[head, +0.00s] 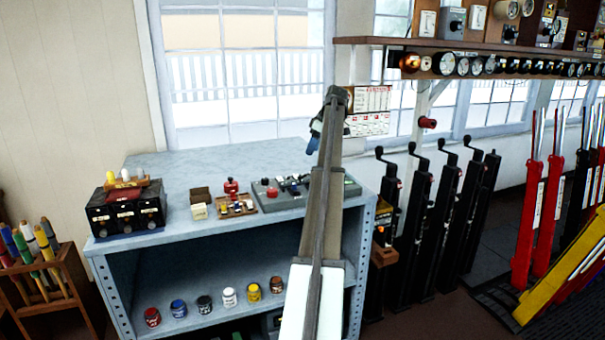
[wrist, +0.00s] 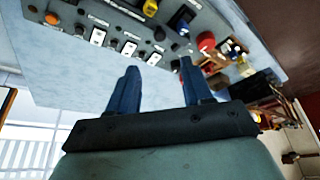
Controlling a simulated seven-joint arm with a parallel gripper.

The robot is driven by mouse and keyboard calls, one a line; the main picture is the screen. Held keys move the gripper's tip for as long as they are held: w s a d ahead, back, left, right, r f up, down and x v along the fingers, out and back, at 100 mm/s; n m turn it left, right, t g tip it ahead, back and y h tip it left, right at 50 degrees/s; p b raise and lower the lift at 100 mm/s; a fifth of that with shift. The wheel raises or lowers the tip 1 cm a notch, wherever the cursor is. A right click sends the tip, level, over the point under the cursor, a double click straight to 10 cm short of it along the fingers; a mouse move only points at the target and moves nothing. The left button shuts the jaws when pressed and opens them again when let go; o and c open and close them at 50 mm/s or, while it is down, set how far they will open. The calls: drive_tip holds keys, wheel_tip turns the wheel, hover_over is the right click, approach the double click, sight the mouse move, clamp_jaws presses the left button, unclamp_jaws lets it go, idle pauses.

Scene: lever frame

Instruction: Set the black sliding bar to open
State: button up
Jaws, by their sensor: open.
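A grey control panel (head: 285,202) lies on top of the blue-grey cabinet, partly hidden behind my arm. In the wrist view the panel (wrist: 112,20) carries white plates with small dark controls (wrist: 98,36), round knobs and a dark block with yellow (wrist: 181,20). I cannot tell which of its parts, if any, is the black sliding bar. My gripper (head: 317,142) is above the back right of the cabinet in the head view. In the wrist view my gripper (wrist: 160,66) is open, its blue fingers apart with nothing seen between them, facing the panel's edge.
Left of the panel are a tray of small parts (head: 237,207), a red-topped item (head: 231,187) and a black box (head: 126,209). Several paint jars (head: 228,296) stand on the shelf below. Black crank posts (head: 415,210) and red levers (head: 530,230) stand to the right. An instrument shelf (head: 470,43) hangs above.

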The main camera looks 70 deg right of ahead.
sight(301, 176)
drive_tip(key=x, duration=1.2)
drive_tip(key=shift+f, duration=0.15)
clamp_jaws()
idle(0.3)
